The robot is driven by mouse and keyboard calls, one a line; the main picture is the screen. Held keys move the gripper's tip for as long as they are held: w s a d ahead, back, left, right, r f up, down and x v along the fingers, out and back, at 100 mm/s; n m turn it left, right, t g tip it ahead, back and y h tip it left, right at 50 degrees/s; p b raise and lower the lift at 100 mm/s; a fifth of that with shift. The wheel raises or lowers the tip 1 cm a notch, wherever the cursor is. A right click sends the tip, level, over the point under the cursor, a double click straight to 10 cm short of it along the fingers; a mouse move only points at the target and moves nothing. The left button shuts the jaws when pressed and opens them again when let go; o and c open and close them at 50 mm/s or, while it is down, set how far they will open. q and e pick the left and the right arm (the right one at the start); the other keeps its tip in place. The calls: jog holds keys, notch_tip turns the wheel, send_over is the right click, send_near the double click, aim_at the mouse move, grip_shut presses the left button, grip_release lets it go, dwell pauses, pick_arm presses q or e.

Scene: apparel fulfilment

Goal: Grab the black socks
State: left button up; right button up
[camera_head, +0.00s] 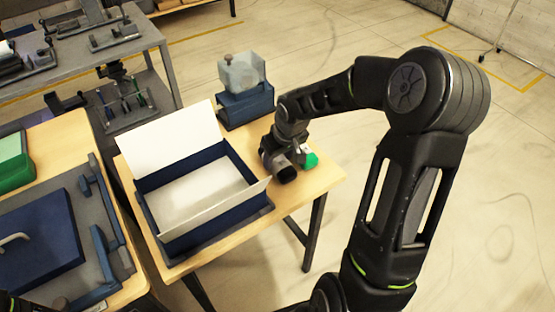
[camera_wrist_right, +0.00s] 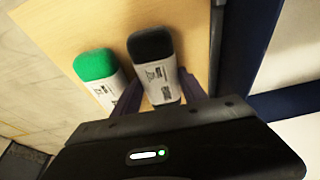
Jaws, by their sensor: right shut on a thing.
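The black socks (camera_wrist_right: 155,62) are a rolled bundle with a white printed label band. In the right wrist view they sit between the two fingers of my right gripper (camera_wrist_right: 160,92), which is shut on them. In the head view my right gripper (camera_head: 283,158) is low over the right end of the light wooden table, and the dark end of the black socks (camera_head: 287,175) shows below it. Green socks (camera_wrist_right: 95,64) with a similar label lie just left of the black ones; they also show in the head view (camera_head: 311,160).
An open blue box (camera_head: 223,216) with a white lining and raised flap stands left of my right gripper. A blue stand with a clear container (camera_head: 243,72) is behind. A second workbench with a dark blue panel (camera_head: 40,235) is at left. Floor on the right is clear.

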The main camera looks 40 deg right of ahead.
aim_at(278, 159)
notch_tip(278, 159, up, 10)
dwell(0.5)
